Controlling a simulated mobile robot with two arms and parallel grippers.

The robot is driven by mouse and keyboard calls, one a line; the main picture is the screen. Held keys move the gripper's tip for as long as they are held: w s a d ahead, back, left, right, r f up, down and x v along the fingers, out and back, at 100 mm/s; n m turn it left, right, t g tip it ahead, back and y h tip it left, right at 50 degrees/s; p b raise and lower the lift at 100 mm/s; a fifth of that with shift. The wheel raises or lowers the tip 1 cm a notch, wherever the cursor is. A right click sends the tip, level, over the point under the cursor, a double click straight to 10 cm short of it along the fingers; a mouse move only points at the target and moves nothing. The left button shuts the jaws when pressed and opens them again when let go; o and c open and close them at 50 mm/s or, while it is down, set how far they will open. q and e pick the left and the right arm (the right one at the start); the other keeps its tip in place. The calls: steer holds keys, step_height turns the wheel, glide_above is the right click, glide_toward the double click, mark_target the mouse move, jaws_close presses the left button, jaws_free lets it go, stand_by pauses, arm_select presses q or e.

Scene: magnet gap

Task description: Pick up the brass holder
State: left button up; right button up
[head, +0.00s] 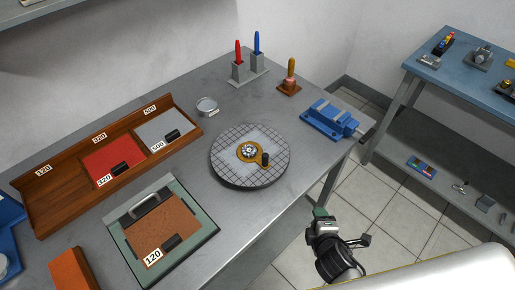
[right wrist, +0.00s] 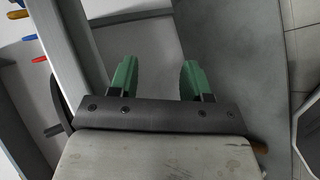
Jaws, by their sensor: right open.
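The brass holder (head: 243,149) is a round, brass-coloured piece with a grey, patterned centre. It lies flat on a grey round plate with a grid (head: 228,169) on the metal bench. A small dark cylinder with a brass-coloured end (head: 265,159) stands at its right edge. My right gripper (head: 320,212) is beyond the bench's front edge, to the lower right of the plate and apart from the holder. In the right wrist view, its two green fingers (right wrist: 160,65) are spread with nothing between them. The holder is not recognisable there. My left gripper is not in view.
A blue vise (head: 328,117) sits at the bench's right end. Red and blue handled tools (head: 246,63) stand at the back. A wooden tray (head: 60,200) and a green-framed board (head: 195,234) lie left. A blue-topped side table (head: 455,70) stands right, across floor space.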

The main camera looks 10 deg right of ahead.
step_height(320, 180, up, 13)
steer(key=w+a+n+t+p, duration=0.1)
steer(key=w+n+t, duration=0.1)
steer(key=n+t, duration=0.3)
steer(key=n+y, duration=0.9)
steer(key=n, duration=1)
glide_toward(267, 158)
steer(key=shift+n, duration=0.5)
steer(key=p+x, duration=0.1)
steer(key=x, duration=0.1)
steer(key=p+x, duration=0.1)
steer(key=x, duration=0.1)
steer(key=shift+r, duration=0.25)
steer(key=shift+f+p+x, duration=0.15)
steer(key=shift+p+x, duration=0.25)
steer(key=shift+x, duration=1.15)
steer(key=shift+f+p+x, duration=0.15)
steer(key=shift+p+x, duration=0.25)
steer(key=shift+x, duration=1.15)
steer(key=shift+s+d, duration=0.1)
steer(key=shift+c, duration=0.4)
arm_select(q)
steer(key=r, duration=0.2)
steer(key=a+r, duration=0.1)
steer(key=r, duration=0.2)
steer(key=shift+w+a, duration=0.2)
arm_select(e)
jaws_close()
